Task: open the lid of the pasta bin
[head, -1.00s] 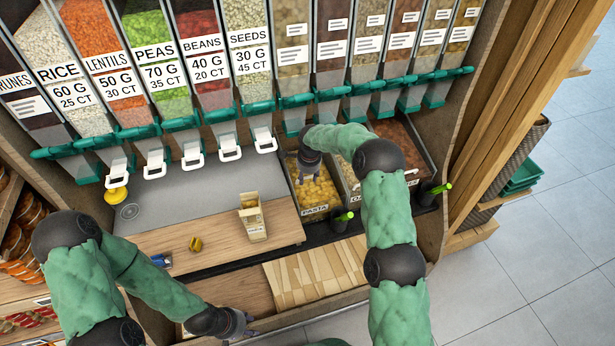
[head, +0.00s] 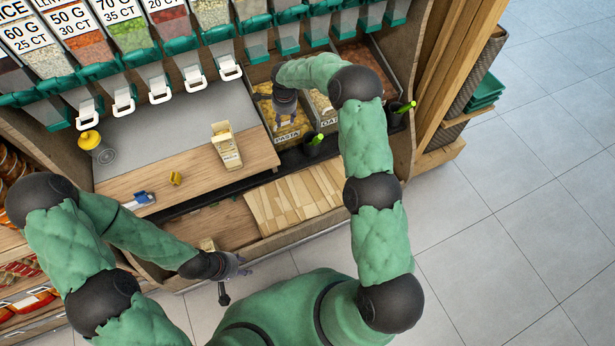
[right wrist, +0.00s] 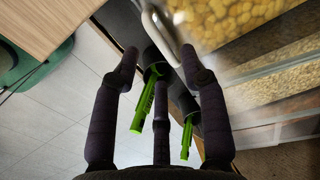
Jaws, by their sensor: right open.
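The pasta bin (head: 287,137) sits at the back right of the stand with its PASTA label facing me. Yellow pasta shows inside it, partly hidden by my right gripper (head: 285,98). That gripper points down over the bin. In the right wrist view, my right gripper (right wrist: 160,65) has its fingers spread. A pale loop-shaped handle (right wrist: 167,38) lies near the fingertips, beside the pasta bin (right wrist: 235,55); I cannot tell whether they touch. The lid's position is unclear. My left gripper (head: 238,266) is low at the front left, away from the bin; its fingers are too small to judge.
The oats bin (head: 328,121) stands right of the pasta bin. Green-handled tools in dark holders (head: 314,142) stand just in front. A labelled carton (head: 226,146) stands on the wooden counter. Dispensers with white handles hang above. A wooden post borders the right.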

